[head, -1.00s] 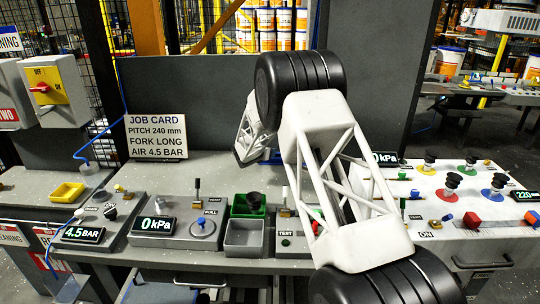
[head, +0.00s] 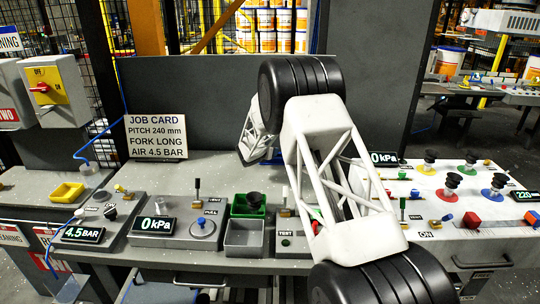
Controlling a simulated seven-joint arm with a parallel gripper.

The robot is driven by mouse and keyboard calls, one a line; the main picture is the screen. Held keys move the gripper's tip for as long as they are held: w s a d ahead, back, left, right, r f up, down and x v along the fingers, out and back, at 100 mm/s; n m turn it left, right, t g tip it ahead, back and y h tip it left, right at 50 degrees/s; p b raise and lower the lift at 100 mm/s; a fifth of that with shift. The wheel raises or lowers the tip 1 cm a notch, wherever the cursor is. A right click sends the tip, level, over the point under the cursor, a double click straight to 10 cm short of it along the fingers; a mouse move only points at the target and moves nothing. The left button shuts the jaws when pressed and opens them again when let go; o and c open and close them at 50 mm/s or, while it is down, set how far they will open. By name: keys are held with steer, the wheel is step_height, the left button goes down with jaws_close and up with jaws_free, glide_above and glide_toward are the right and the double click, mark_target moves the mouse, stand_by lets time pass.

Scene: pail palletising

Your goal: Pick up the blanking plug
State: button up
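I cannot pick out the blanking plug with certainty. A black cup-shaped part (head: 254,199) sits in a green bin (head: 240,210) near the middle of the bench. My white and black arm crosses the middle of the head view. Its far link points down behind the elbow, and the gripper itself does not show. The arm hides part of the bench behind it.
A grey bin (head: 244,237) stands in front of the green bin. Grey consoles with levers and a 0 kPa display (head: 156,226) are to its left. A yellow tray (head: 67,192) and the job card (head: 156,137) are further left. Several black-topped knobs stand on the white panel (head: 425,190).

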steer(key=c, duration=0.8)
steer(key=shift+r, duration=0.1)
steer(key=shift+r, duration=1.5)
jaws_close()
steer(key=shift+s+r, duration=0.2)
steer(key=shift+s, duration=0.1)
steer(key=s+d+r, duration=0.1)
steer(key=s+d, duration=0.2)
steer(key=s, duration=1.2)
steer(key=shift+r, duration=0.2)
